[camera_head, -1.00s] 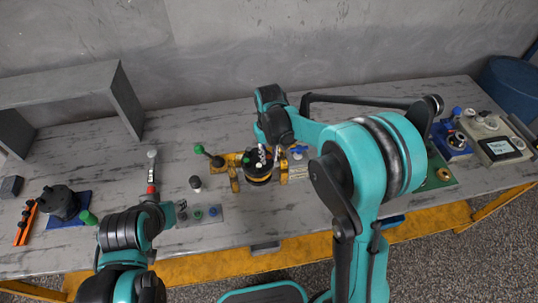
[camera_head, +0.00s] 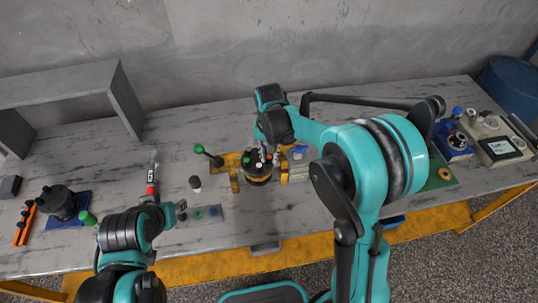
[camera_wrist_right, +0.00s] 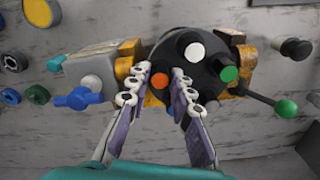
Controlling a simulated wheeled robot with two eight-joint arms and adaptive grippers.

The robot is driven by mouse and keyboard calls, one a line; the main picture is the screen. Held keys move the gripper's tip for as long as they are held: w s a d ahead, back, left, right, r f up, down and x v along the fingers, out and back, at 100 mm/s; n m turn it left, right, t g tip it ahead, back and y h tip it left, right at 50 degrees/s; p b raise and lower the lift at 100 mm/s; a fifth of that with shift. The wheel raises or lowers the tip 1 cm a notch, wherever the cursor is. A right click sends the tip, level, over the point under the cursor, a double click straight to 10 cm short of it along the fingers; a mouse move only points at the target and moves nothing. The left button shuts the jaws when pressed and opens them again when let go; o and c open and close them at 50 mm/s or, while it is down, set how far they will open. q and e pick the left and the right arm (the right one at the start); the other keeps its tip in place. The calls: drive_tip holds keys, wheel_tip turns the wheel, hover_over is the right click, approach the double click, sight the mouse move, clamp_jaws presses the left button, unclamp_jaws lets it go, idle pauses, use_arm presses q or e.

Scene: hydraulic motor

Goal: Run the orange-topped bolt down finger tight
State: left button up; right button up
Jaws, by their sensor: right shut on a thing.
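The black round motor (camera_head: 258,179) sits in a yellow fixture (camera_head: 236,184) at the middle of the bench. The orange-topped bolt (camera_wrist_right: 160,80) shows on the motor's top in the right wrist view, between the fingertips of my right gripper (camera_wrist_right: 159,82). That gripper (camera_head: 266,153) reaches down onto the motor from above and is shut on the bolt. The bolt's shank is hidden below its top. A white-topped bolt (camera_wrist_right: 195,52) and a green-topped bolt (camera_wrist_right: 229,74) stand on the same motor. My left gripper (camera_head: 178,208) is low at the left, away from the motor; its fingers are unclear.
A green-knobbed lever (camera_head: 206,155) stands left of the motor and also shows in the wrist view (camera_wrist_right: 284,107). A blue handle (camera_wrist_right: 78,98) is on the fixture's other side. A grey plate with several knobs (camera_head: 200,216) lies near my left gripper. A grey shelf (camera_head: 120,95) stands back left.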

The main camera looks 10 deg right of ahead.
sight(269, 157)
drive_tip(key=shift+m, duration=1.1)
drive_tip(key=m, duration=0.3)
drive_tip(key=o, duration=0.6)
drive_tip(key=shift+o, duration=0.2)
drive_tip(key=shift+r+p, duration=1.45)
drive_tip(key=shift+r, duration=0.85)
